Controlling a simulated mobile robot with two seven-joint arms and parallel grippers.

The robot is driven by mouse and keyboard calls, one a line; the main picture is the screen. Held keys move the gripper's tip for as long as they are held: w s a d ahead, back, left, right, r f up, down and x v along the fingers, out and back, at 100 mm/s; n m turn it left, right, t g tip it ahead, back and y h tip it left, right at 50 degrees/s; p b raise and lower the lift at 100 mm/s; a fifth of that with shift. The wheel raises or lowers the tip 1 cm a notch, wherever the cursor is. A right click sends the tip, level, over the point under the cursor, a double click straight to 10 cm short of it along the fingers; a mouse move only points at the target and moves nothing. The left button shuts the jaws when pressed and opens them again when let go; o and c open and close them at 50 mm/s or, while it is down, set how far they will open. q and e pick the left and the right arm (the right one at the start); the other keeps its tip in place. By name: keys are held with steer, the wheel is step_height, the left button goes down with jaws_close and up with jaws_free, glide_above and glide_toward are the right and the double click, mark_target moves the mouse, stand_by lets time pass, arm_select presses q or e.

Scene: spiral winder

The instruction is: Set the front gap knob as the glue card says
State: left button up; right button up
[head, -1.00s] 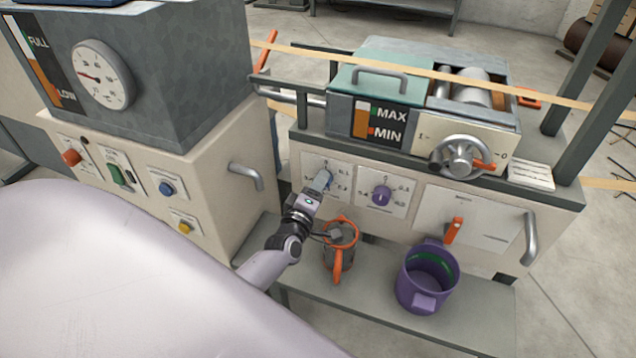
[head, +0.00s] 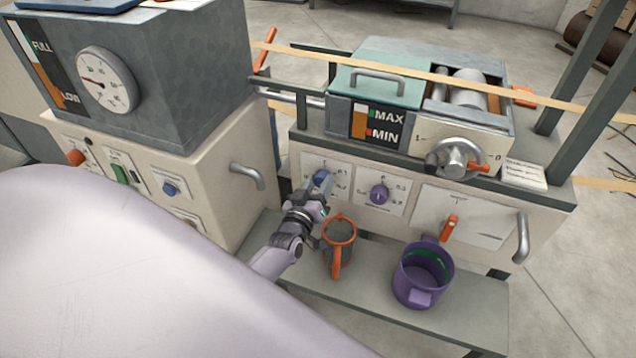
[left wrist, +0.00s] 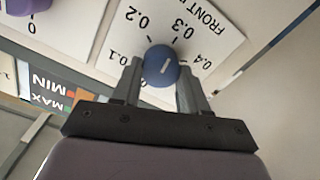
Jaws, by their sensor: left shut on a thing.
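The blue front gap knob (head: 320,177) is on a white plate on the low front panel. In the left wrist view, the knob (left wrist: 160,65) sits between the two fingers of my left gripper (left wrist: 160,85), which is shut on it. Its short white mark tilts up and right, roughly toward 0.3. The printed figures 0.1, 0.2, 0.3 and 0.4 and the word FRONT show around it. In the head view my left gripper (head: 325,187) reaches the knob from below. A white card with writing (head: 524,173) lies on the machine's right ledge; its text is too small to read. My right gripper is not in view.
A purple knob (head: 379,193) is just right of the blue one. An orange-rimmed pot (head: 339,229) stands close beside my left wrist, and a purple pot (head: 410,292) stands farther right on the shelf (head: 385,317). A metal handle (head: 247,175) sticks out at left.

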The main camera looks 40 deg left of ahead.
arm_select(q)
steer(key=shift+m, duration=0.6)
steer(key=o, duration=1.1)
steer(key=shift+c, duration=0.2)
steer(key=shift+s, duration=0.1)
steer(key=p+v, duration=0.1)
steer(key=v, duration=0.6)
steer(key=shift+p, duration=0.35)
steer(key=shift+d, duration=0.1)
